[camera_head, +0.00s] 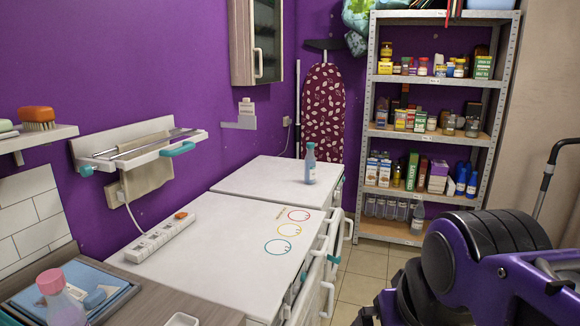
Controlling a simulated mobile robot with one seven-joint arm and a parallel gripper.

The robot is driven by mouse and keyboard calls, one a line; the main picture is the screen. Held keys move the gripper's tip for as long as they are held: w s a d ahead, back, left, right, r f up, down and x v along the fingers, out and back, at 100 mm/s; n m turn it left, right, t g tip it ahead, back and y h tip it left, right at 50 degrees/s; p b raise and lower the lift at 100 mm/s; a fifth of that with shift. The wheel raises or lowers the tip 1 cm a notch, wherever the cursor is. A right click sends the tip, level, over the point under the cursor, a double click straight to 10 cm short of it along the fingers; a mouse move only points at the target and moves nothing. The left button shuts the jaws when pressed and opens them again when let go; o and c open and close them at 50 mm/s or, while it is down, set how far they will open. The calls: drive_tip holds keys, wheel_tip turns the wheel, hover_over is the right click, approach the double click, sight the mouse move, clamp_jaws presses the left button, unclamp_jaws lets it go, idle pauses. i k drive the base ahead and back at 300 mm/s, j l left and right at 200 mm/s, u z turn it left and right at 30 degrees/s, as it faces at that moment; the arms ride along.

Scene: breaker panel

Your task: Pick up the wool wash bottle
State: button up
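I cannot read a label that marks the wool wash bottle. Another bottle (62,300), with a pink cap and clear body, stands at the lower left by a blue tray. A further pale bottle (417,220) stands on the bottom level of the shelving. My purple and black arm fills the lower right, apart from all these bottles. My gripper is not in view.
A wall rack (140,148) juts out at left. Packed metal shelving (370,95) stands at the back. Tiled floor (365,262) is clear between it and the white units.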

sight(310, 161)
drive_tip(key=k, duration=1.05)
drive_tip(key=u, duration=0.4)
drive_tip(key=k+u, duration=0.15)
drive_tip(key=u, duration=0.2)
drive_tip(key=j+u, duration=0.1)
drive_tip(key=u, duration=1.65)
drive_tip(key=l+u, duration=0.15)
drive_tip(key=l, duration=0.2)
drive_tip(key=k+l+u, duration=0.1)
drive_tip(key=l, duration=0.25)
drive_tip(key=k+l, duration=0.1)
drive_tip(key=l, duration=0.55)
drive_tip(key=k+l, duration=0.1)
drive_tip(key=l, duration=0.5)
drive_tip(key=k+l, duration=0.1)
drive_tip(key=l, duration=1.2)
drive_tip(key=k, duration=0.05)
